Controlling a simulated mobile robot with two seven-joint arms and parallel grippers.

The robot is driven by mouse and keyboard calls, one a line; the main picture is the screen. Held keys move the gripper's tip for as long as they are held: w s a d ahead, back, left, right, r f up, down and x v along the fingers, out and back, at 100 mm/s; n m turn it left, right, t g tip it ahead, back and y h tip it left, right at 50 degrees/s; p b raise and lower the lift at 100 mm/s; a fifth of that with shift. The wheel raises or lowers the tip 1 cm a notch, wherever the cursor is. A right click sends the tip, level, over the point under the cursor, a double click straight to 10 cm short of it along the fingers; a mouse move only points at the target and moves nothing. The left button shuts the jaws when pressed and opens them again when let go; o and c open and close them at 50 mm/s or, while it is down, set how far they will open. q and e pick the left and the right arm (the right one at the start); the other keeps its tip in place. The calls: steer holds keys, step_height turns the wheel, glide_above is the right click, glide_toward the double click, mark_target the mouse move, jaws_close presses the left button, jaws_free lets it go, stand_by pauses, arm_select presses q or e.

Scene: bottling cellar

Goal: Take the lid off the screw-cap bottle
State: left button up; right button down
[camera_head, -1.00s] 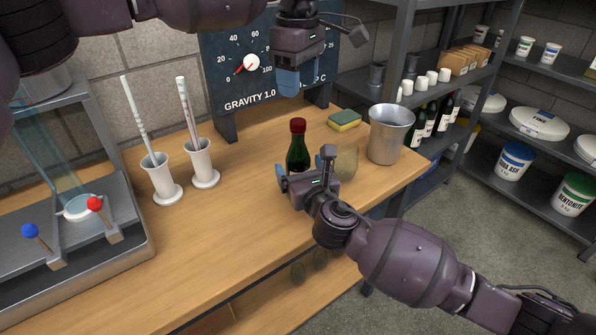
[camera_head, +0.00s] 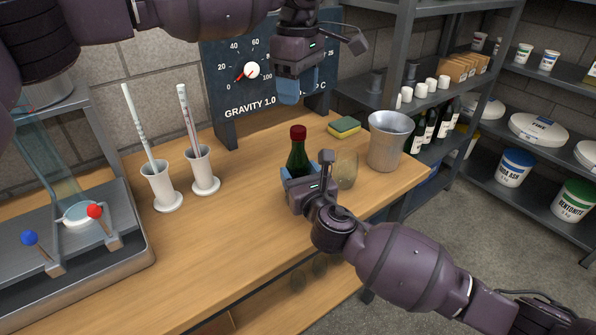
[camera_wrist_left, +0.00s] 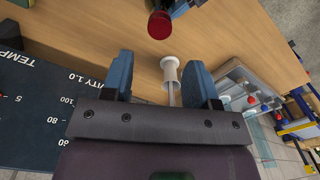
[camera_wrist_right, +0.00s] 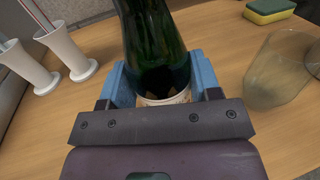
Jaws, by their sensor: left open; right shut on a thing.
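The green screw-cap bottle (camera_head: 297,160) stands upright on the wooden bench with its red lid (camera_head: 298,132) on top. My right gripper (camera_head: 300,177) is shut around the bottle's lower body; the right wrist view shows blue fingers on both sides of the green glass (camera_wrist_right: 155,50) and a pale label. The lid is outside that view. My left gripper (camera_head: 290,92) is open and empty, above and behind the bottle, in front of the gauge board. In the left wrist view its blue fingers (camera_wrist_left: 165,78) are apart, and the red lid (camera_wrist_left: 160,25) shows beyond them.
A glass (camera_head: 346,170) stands close right of the bottle, with a metal bucket (camera_head: 388,140) and a sponge (camera_head: 344,127) behind. Two white holders with sticks (camera_head: 160,187) stand left. A gauge board (camera_head: 235,95) rises at the back. The front middle of the bench (camera_head: 210,240) is clear.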

mark_target(298, 129)
arm_select(q)
steer(key=shift+f, duration=0.4)
steer(key=shift+s+d+f, duration=0.15)
steer(key=shift+d+f, duration=0.05)
steer(key=shift+f, duration=0.1)
steer(key=shift+d+m, duration=0.2)
steer(key=shift+m, duration=1)
steer(key=m, duration=0.4)
steer(key=shift+r+h, duration=0.2)
steer(key=shift+h, duration=0.1)
steer(key=m, duration=0.5)
steer(key=shift+a+r+m, duration=0.1)
steer(key=shift+r+m, duration=0.3)
steer(key=m, duration=0.2)
steer(key=shift+a+r+m, duration=0.15)
steer(key=shift+m, duration=0.15)
steer(key=m, duration=0.3)
steer(key=shift+w+a, duration=0.15)
steer(key=shift+w, duration=0.05)
steer(key=shift+f, duration=4.05)
